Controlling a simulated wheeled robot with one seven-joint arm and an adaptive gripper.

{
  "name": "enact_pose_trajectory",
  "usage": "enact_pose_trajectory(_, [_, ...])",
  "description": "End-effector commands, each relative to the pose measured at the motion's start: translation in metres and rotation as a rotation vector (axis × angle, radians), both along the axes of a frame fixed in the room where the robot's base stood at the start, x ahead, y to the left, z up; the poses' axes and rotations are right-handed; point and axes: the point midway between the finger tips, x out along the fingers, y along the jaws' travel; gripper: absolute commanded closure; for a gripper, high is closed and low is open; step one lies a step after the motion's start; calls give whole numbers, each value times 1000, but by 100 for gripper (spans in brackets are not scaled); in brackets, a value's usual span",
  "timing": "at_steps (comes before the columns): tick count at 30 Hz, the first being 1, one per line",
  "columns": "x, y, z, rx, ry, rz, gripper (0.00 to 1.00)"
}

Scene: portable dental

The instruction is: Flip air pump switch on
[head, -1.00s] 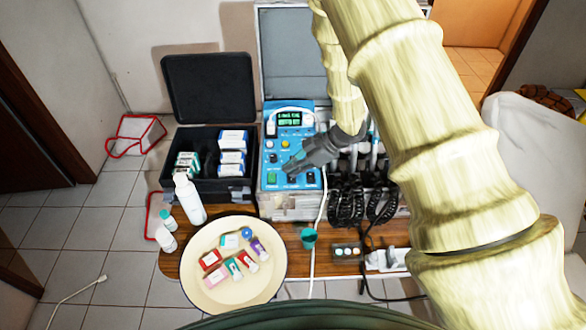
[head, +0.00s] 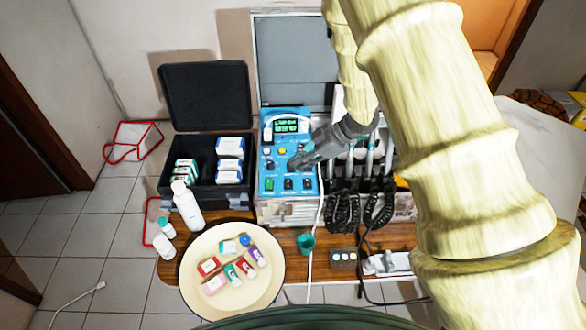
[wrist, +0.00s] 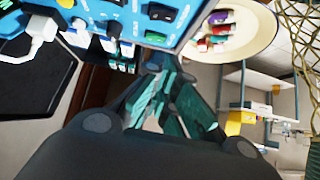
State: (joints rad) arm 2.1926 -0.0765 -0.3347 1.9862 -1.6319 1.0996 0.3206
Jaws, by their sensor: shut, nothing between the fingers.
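The blue dental unit's control panel (head: 270,165) has a row of three rocker switches along its lower edge. The left switch (head: 269,184) is green, while the middle (head: 288,184) and right (head: 307,184) ones are dark. Their labels are too small to read, so I cannot tell which is the air pump switch or its position. In the wrist view, my gripper (wrist: 166,68) points toward the panel edge, close to a green switch (wrist: 155,37).
A black case (head: 205,95) with boxes stands open on the left. A cream plate (head: 205,295) of small boxes, a white bottle (head: 187,207) and a green cup (head: 306,242) are in front. Coiled black cords (head: 345,205) and handpieces crowd the right.

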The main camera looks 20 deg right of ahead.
Motion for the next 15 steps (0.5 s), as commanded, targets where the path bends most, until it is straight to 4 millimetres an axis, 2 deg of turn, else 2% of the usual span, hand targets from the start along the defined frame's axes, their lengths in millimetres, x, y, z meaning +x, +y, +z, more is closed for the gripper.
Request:
enact_pose_trajectory(6, [-9,-21,20,1,-2,-1,100])
enact_pose_trajectory(15, [-16,-35,37,0,1,-1,100])
